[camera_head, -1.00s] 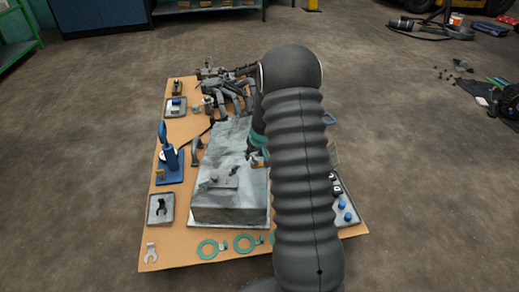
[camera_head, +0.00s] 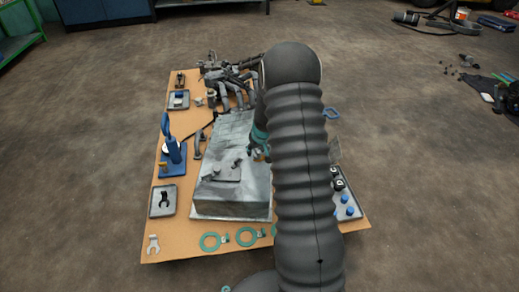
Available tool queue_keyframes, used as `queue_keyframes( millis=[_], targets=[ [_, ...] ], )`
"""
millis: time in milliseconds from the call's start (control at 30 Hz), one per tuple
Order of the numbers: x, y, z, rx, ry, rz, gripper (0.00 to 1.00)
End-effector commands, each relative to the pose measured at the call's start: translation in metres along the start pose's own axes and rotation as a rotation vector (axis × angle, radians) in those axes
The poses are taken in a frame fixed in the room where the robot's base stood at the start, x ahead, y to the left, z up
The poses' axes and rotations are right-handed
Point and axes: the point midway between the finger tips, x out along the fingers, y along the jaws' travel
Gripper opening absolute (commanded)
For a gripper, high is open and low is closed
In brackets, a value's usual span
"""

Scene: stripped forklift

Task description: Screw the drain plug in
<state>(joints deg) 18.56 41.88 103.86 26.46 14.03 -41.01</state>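A large grey metal block (camera_head: 235,195), shaped like a tank or sump, lies on a tan board. A small flat plate with dark knobs (camera_head: 220,172) sits on its top face. My gripper (camera_head: 261,152) is at the right side of the block's top, mostly hidden behind my dark ribbed arm. Only a teal and dark part of it shows, with a small brass-coloured piece at its tip. I cannot tell whether that piece is the drain plug, whether it is held, or whether it touches the block. The plug's hole cannot be made out.
The tan board (camera_head: 185,245) carries a blue tool stand (camera_head: 172,155), a tray with a dark part (camera_head: 163,201), an open-ended wrench (camera_head: 153,244), teal rings (camera_head: 210,242) and a tray with blue-capped pieces (camera_head: 347,208). Dark machine parts crowd its far end.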

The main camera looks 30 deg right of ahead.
Motion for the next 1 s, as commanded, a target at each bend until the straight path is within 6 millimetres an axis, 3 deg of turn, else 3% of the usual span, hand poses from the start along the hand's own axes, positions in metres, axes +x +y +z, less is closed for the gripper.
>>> queue_keyframes(
  millis=[267,1000],
  targets=[
    [-0.002,0.0,-0.001,0.0,0.0,0.0,0.45],
    [-0.042,0.0,-0.018,-0.001,0.0,0.0,0.45]
  ],
)
